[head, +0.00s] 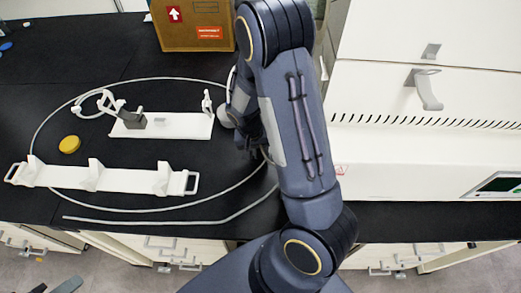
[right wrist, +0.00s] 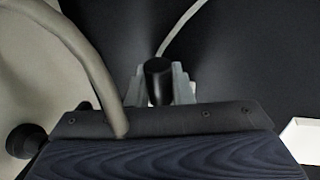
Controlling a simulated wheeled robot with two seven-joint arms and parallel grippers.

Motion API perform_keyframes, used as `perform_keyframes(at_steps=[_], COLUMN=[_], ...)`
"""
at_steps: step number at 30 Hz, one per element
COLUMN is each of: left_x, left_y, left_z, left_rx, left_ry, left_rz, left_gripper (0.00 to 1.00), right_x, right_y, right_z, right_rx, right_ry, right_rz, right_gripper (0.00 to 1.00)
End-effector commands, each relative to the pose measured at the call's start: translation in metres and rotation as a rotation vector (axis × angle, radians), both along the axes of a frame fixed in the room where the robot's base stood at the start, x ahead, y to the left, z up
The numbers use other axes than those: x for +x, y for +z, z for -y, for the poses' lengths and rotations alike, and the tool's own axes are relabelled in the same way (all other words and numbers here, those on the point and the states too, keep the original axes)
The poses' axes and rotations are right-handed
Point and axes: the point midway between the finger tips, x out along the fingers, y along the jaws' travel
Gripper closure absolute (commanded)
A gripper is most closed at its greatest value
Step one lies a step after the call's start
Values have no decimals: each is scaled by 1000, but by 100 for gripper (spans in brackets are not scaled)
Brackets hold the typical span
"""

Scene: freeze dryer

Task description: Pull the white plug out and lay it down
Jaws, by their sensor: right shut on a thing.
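My right gripper (right wrist: 163,84) is shut on a dark cylindrical piece (right wrist: 158,82), which stands between its pale, stepped fingers in the right wrist view. No white plug shows clearly, and I cannot tell whether this piece is part of it. In the head view my right gripper (head: 247,143) is low over the black bench, mostly hidden by my own arm. A small pale rounded thing (head: 226,116) shows just left of it. Dark grey pieces at the bottom left edge look like my left gripper (head: 56,287); its jaws are unclear.
A long pale hose (head: 145,220) loops over the black bench (head: 105,55). White racks (head: 185,125) (head: 125,180) and a yellow disc (head: 70,144) lie left. A cardboard box (head: 190,35) stands behind, and the white machine (head: 425,110) blocks the right.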

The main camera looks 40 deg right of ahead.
Motion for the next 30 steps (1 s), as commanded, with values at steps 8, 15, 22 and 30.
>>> perform_keyframes(at_steps=[8,15,22,30], left_x=[0,0,0,0], left_y=[0,-6,-14,-14], left_z=[0,0,0,0], left_rx=[0,0,0,0], left_ry=[0,0,0,0], left_rz=[0,0,0,0], left_gripper=[64,64,64,64], right_x=[0,0,0,0], right_y=[1,-6,-15,-15], right_z=[0,0,0,0], right_rx=[0,-6,-16,-18], right_ry=[0,2,3,3], right_rz=[0,-4,-11,-13], right_gripper=[100,100,100,100])
